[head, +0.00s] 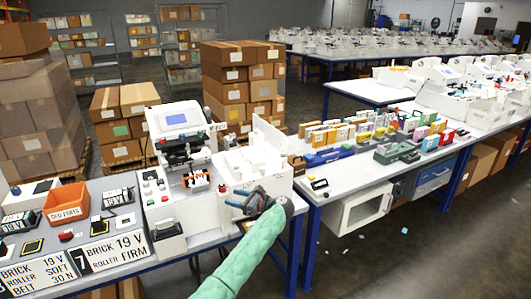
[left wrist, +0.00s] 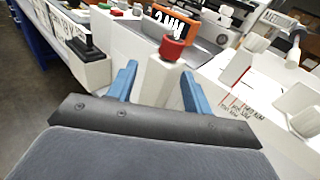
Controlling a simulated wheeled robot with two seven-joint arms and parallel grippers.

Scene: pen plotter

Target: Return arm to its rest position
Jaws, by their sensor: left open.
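My left arm, in a green sleeve, reaches up from the bottom of the head view. Its left gripper (head: 240,203) is at the front of the white machine area, by the white open box (head: 230,172). In the left wrist view the two blue fingers of the gripper (left wrist: 158,90) stand apart with nothing held. A white post with a red knob (left wrist: 172,50) shows beyond and between the fingers; I cannot tell whether they touch it. The white plotter machine (head: 160,205) with a screen stands left of the gripper. My right gripper is not in view.
An orange bin (head: 67,204) and signs "19 V" (head: 112,249) lie on the left bench. The right bench (head: 350,172) holds many coloured boxes and a green device (head: 397,152). Stacked cartons (head: 243,85) stand behind. Floor at the lower right is mostly clear.

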